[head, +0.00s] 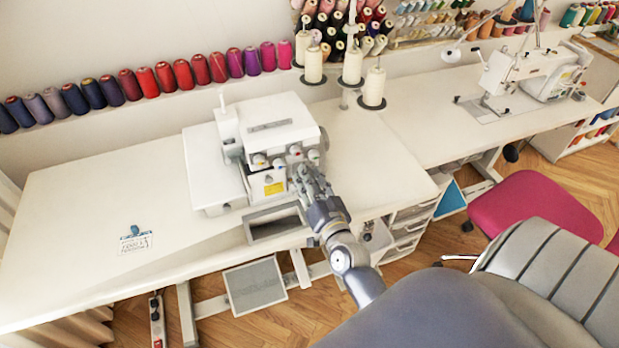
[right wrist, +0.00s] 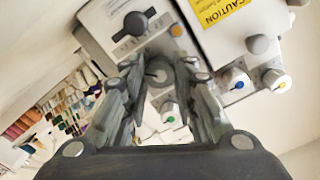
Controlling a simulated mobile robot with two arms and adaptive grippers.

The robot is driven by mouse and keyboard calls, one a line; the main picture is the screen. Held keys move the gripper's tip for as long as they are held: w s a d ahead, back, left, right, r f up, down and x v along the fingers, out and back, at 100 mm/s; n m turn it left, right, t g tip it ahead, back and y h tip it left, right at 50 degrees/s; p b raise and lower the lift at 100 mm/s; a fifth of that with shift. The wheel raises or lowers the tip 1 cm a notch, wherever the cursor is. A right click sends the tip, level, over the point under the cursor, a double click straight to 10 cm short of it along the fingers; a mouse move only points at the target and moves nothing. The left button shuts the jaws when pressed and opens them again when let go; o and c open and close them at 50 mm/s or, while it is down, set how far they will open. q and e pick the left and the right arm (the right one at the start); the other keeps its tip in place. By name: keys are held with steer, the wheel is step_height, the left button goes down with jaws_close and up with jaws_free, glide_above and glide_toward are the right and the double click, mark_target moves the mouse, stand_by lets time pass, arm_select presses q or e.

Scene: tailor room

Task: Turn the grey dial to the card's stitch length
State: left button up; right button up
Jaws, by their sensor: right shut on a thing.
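The white overlock machine (head: 270,135) stands on the long white table. My right gripper (head: 308,172) is at the right part of its front. In the right wrist view my fingers (right wrist: 158,80) close around a grey round dial (right wrist: 159,70), one on each side. The dial's markings cannot be read, as the fingers hide much of it. A small white card (head: 137,242) with a blue clip lies on the table at the left; its print is too small to read. My left gripper is out of view.
White tension knobs with coloured centres, one blue (right wrist: 235,80) and one green (right wrist: 170,116), sit close to my fingers. A dark knob (right wrist: 136,24) and a yellow caution label (right wrist: 216,12) are nearby. Thread cones (head: 374,86) stand behind the machine. The table's left side is mostly clear.

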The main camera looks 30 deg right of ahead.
steer(key=shift+r, duration=0.1)
stand_by(0.3)
steer(key=o, duration=1.1)
steer(key=shift+s, duration=0.35)
steer(key=v, duration=1.1)
steer(key=shift+s, duration=0.1)
steer(key=shift+a, duration=0.1)
